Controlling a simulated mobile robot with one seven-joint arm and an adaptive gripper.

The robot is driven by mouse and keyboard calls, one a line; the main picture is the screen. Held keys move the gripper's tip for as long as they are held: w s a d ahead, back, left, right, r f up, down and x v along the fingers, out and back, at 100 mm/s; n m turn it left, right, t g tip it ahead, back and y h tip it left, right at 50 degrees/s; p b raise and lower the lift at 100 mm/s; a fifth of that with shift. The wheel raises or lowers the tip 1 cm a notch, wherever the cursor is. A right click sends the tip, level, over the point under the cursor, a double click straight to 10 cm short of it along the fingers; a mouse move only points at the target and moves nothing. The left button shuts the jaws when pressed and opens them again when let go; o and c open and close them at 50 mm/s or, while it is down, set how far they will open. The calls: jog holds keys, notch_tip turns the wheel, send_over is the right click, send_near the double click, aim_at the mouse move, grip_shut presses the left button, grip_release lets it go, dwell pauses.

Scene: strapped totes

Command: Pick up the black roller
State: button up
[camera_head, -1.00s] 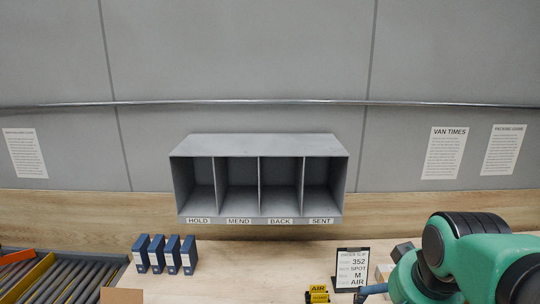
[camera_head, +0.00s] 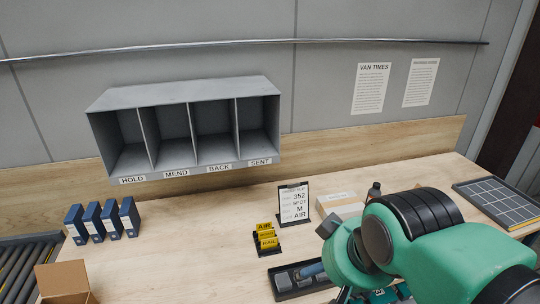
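I cannot pick out the black roller for certain. A dark shallow tray (camera_head: 284,287) at the bottom centre holds a grey-blue rounded piece (camera_head: 311,270) and darker parts that are too small to name. A small dark bottle-like thing (camera_head: 374,190) stands farther back, partly behind my green arm. My arm reaches in from the lower right, and its end is beside the tray's right side. Only a dark bit below the wrist shows at the bottom edge, so my gripper's fingers and their opening cannot be made out.
A yellow-and-black AIR block (camera_head: 266,240) and an order slip stand (camera_head: 294,204) are behind the tray. A pale box (camera_head: 341,204) is right of the slip. Blue binders (camera_head: 110,222) and a cardboard box (camera_head: 63,279) are left; a gridded tray (camera_head: 500,203) is far right. The centre-left bench (camera_head: 190,240) is clear.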

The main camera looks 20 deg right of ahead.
jog(key=w+d+f+m+g, duration=0.1)
jog(key=w+d+f, duration=0.2)
jog(key=w+d, duration=0.5)
jog(key=w+d+f+g, duration=0.1)
jog(key=w+d+f, duration=0.35)
jog(key=w, duration=0.55)
jog(key=w+d+f+g, duration=0.1)
jog(key=w+d+f, duration=0.3)
jog(key=d+f, duration=0.4)
jog(key=w+d+f+m+g+p, duration=0.1)
jog(key=w+d+f, duration=0.2)
jog(key=d+f, duration=0.6)
jog(key=shift+w+d+f+p, duration=0.25)
jog(key=shift+w+d+p, duration=0.05)
jog(key=shift+w+d, duration=0.1)
jog(key=shift+f, duration=0.1)
